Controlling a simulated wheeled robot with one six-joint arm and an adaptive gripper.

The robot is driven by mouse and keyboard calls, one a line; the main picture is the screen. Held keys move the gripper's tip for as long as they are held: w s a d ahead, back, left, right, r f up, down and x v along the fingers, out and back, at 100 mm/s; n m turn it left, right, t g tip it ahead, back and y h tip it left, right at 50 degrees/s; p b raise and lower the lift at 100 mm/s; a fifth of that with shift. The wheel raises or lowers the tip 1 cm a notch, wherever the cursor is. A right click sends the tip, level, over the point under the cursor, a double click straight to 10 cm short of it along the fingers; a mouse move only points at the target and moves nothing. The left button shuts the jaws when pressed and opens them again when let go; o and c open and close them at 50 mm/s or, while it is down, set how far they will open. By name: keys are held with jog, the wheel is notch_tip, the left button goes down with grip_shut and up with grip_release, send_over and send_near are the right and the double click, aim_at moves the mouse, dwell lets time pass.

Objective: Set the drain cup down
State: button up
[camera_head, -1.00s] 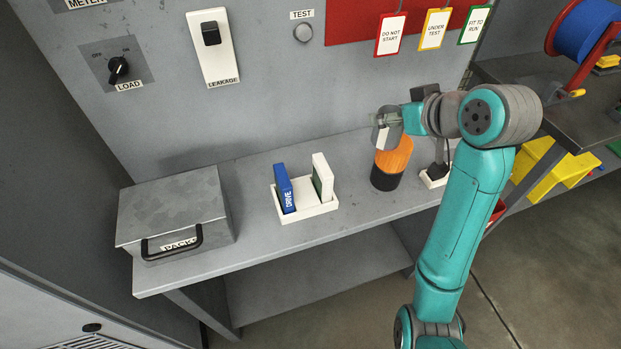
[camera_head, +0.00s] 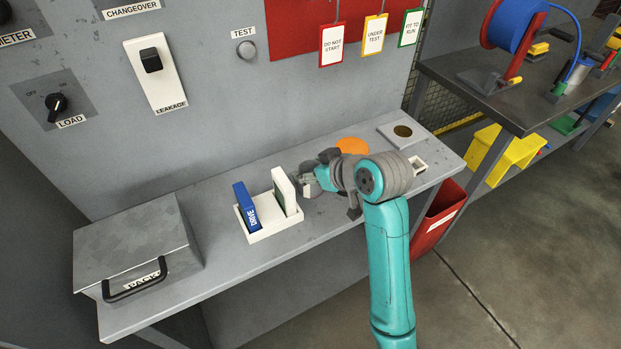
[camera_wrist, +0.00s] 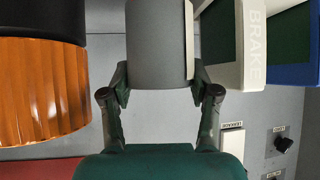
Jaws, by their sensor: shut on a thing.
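The drain cup shows in the wrist view as a plain grey cylinder (camera_wrist: 157,45) with a pale strip along its right side. My gripper (camera_wrist: 158,88) is shut around it, one finger on each side. In the head view my gripper (camera_head: 309,184) is low over the bench (camera_head: 215,262), just right of the white tray (camera_head: 266,229). There the cup is small and partly hidden by my wrist. I cannot tell whether its base touches the bench.
A blue DRIVE piece (camera_head: 246,206) and a white-and-green piece (camera_head: 286,190) stand in the tray. An orange-topped black cylinder (camera_head: 352,146) stands behind my wrist. A grey lidded box (camera_head: 140,245) is at left. A plate with a brass disc (camera_head: 402,131) is at back right.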

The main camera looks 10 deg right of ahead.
jog(key=shift+f, duration=1.6)
jog(key=o, duration=1)
jog(key=shift+f, duration=0.1)
jog(key=shift+d+r, duration=0.1)
jog(key=shift+r, duration=0.15)
jog(key=v, duration=1.1)
jog(key=shift+s+d+r, duration=0.1)
jog(key=shift+s+r, duration=0.1)
jog(key=shift+s, duration=0.15)
